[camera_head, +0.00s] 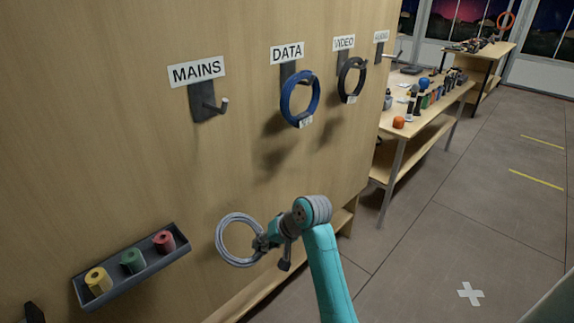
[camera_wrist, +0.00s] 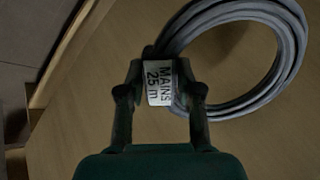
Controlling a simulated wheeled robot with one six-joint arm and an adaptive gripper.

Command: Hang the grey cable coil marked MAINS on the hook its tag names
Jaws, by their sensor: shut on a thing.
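The grey cable coil (camera_head: 220,239) is held in my gripper (camera_head: 262,243), below the hooks and in front of the wooden panel. In the wrist view the coil (camera_wrist: 290,45) extends to the upper right, and its white tag (camera_wrist: 159,83) reading "MAINS 25 m" lies between the fingers of my gripper (camera_wrist: 158,88). The fingers are shut on the coil at the tag. The hook (camera_head: 212,105) under the MAINS sign (camera_head: 197,71) is empty and sits above and left of my gripper.
A blue coil (camera_head: 288,97) hangs on the DATA hook and a black coil (camera_head: 343,80) on the VIDEO hook. A tray (camera_head: 143,275) with yellow, green and red rolls is fixed at lower left. A cluttered table (camera_head: 387,126) stands at right; floor beyond is open.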

